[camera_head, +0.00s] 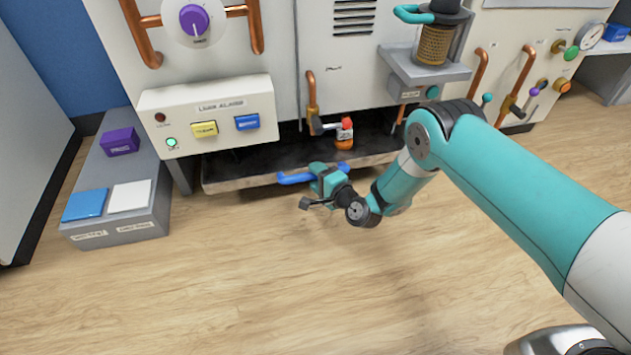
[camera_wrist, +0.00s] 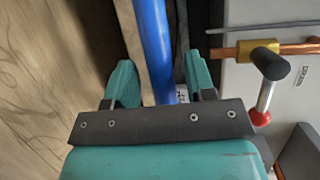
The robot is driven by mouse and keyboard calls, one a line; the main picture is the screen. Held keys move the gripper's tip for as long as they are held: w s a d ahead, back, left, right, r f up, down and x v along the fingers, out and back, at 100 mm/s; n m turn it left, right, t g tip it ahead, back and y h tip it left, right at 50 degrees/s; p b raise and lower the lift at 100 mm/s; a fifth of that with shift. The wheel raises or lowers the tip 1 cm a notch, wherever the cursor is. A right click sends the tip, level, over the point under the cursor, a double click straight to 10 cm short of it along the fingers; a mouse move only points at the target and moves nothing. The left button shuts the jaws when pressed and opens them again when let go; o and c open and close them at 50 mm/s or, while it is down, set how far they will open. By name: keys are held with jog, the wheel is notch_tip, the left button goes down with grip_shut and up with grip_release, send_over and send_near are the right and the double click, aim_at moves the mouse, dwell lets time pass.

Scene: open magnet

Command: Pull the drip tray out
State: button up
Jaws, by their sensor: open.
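The drip tray (camera_head: 235,184) is a low, wide dark tray with a pale worn front edge, at floor level under the machine. A blue bar handle (camera_head: 295,178) runs along its front. My gripper (camera_head: 325,172) is at the right part of this handle and partly hides it. In the wrist view the blue handle (camera_wrist: 153,40) runs between the two teal fingers of my gripper (camera_wrist: 160,78). The fingers are open, with a gap visible on each side of the bar.
A grey low bench (camera_head: 150,205) with coloured blocks stands at left. The wooden floor (camera_head: 240,280) in front is clear.

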jog(key=shift+w+a, duration=0.25)
jog(key=shift+w, duration=0.15)
grip_shut()
